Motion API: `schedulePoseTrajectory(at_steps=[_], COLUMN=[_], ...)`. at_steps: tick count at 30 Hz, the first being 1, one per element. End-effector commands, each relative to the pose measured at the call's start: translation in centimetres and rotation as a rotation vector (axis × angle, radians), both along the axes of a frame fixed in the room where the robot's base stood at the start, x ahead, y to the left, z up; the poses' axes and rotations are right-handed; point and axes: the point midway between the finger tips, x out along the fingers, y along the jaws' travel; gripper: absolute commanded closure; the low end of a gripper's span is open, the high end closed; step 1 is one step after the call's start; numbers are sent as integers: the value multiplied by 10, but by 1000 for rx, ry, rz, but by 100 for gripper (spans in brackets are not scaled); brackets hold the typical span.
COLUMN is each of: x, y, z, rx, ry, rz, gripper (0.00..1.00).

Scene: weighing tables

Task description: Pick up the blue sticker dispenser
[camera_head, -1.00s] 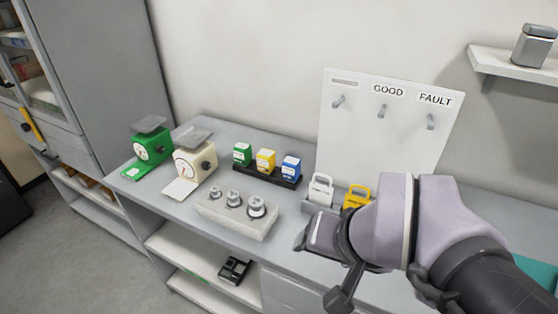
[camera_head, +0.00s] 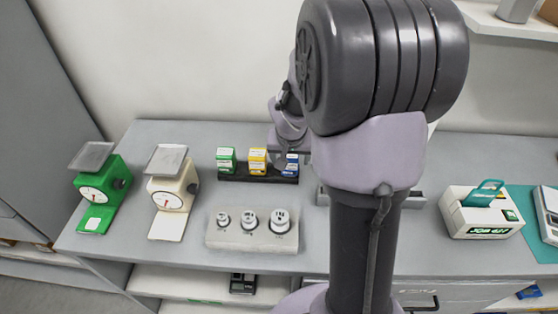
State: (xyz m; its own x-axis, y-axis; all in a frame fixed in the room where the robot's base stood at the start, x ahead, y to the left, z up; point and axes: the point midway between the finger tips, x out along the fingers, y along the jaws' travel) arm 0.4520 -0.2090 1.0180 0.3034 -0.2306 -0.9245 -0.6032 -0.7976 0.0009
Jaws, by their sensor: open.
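The blue sticker dispenser (camera_head: 291,166) is at the right end of a black holder (camera_head: 232,176) on the grey table. Green (camera_head: 226,160) and yellow (camera_head: 257,161) dispensers stand to its left in the same holder. My gripper (camera_head: 290,153) is open, at the top of the blue dispenser and partly hidden behind my own arm. It overlaps the dispenser's upper part in the picture. I cannot tell whether the fingers touch it or are around it.
A green scale (camera_head: 103,191) and a cream scale (camera_head: 172,193) stand at the left. A weight block (camera_head: 238,234) with metal weights is in front of the holder. A white-and-green device (camera_head: 481,213) is at the right. My arm hides the middle right.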

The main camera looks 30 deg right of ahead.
Motion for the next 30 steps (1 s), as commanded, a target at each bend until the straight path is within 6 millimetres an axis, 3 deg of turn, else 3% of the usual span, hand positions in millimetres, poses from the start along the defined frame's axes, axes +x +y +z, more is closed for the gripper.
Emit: schedulePoseTrajectory(at_steps=[11,19,30], x=[22,25,25], y=[-19,-20,-20], z=[-55,-57,-57], rx=[0,-1,-1], ry=[1,-2,-2], rz=[1,1,1], gripper=[29,29,100])
